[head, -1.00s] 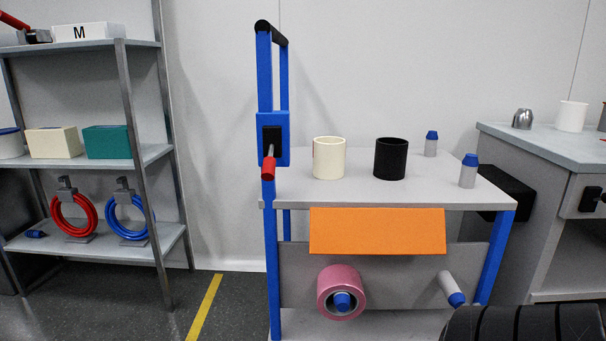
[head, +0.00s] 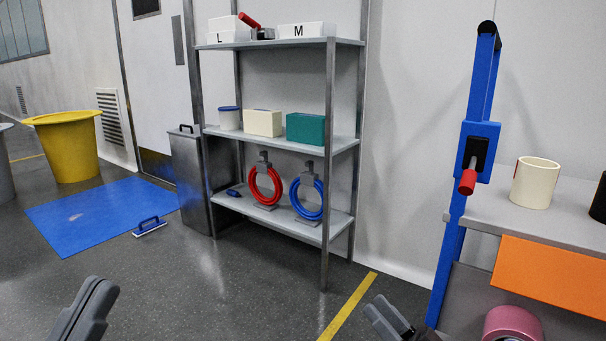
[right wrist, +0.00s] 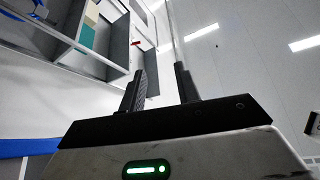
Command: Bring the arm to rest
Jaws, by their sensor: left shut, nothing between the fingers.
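My left gripper (head: 102,286) shows at the bottom left of the head view, its dark grey fingers together and empty, above the floor. My right gripper (head: 380,308) shows at the bottom edge of the head view, in front of the cart's left side. In the right wrist view my right gripper (right wrist: 160,82) points upward, with its two dark fingers apart and nothing between them. Most of both arms is out of view.
A grey shelf rack (head: 331,150) stands at the back centre. A cart with a blue frame (head: 450,250) is at right, carrying a cream cup (head: 535,183). A yellow bin (head: 67,150) and blue mat (head: 105,212) are at left. Open floor lies in front.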

